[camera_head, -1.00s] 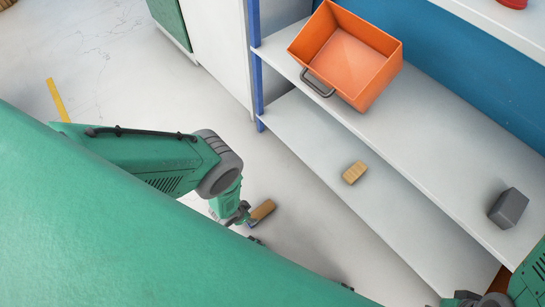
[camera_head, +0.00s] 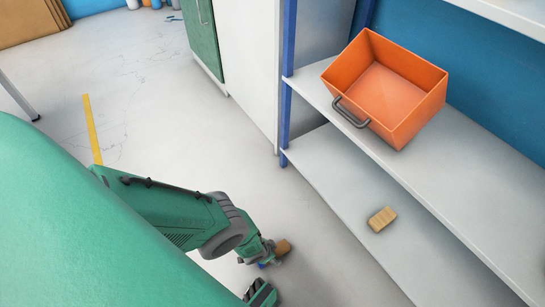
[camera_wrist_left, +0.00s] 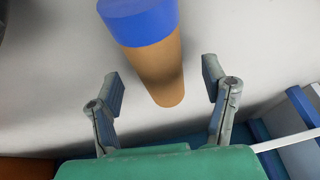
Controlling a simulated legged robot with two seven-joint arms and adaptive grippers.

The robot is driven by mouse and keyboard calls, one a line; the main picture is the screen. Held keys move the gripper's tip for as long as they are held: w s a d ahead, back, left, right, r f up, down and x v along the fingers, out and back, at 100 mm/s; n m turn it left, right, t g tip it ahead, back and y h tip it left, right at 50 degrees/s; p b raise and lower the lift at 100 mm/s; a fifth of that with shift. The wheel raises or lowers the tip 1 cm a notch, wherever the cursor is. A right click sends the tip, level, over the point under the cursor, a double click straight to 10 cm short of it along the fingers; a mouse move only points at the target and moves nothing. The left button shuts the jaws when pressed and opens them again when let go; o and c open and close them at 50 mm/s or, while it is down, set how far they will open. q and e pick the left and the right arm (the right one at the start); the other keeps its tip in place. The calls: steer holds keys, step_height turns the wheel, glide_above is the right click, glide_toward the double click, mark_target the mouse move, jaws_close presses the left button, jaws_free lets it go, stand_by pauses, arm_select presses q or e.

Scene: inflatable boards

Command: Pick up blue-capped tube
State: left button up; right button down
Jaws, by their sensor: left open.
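The blue-capped tube has an orange-brown body (camera_wrist_left: 155,70) and a blue cap (camera_wrist_left: 140,20), which is cut off by the top edge of the left wrist view. In the head view its brown body (camera_head: 284,247) shows beside my left gripper (camera_head: 271,254), low over the pale floor. In the left wrist view my left gripper (camera_wrist_left: 164,83) is open, with one finger on each side of the tube's lower body and visible gaps to both. I cannot tell whether the tube rests on the floor.
A shelf unit (camera_head: 440,158) stands at right, with a tilted orange bin (camera_head: 390,92) on one shelf and a small tan block (camera_head: 381,219) on the shelf below. Its blue post (camera_head: 288,75) is beside white and green cabinets. The floor (camera_head: 150,95) at left is mostly clear.

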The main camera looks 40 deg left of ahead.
arm_select(q)
steer(key=shift+b+x, duration=1)
steer(key=shift+x, duration=0.55)
arm_select(e)
step_height(320, 180, down, 3)
steer(key=shift+r, duration=0.1)
arm_select(q)
steer(key=shift+r, duration=0.1)
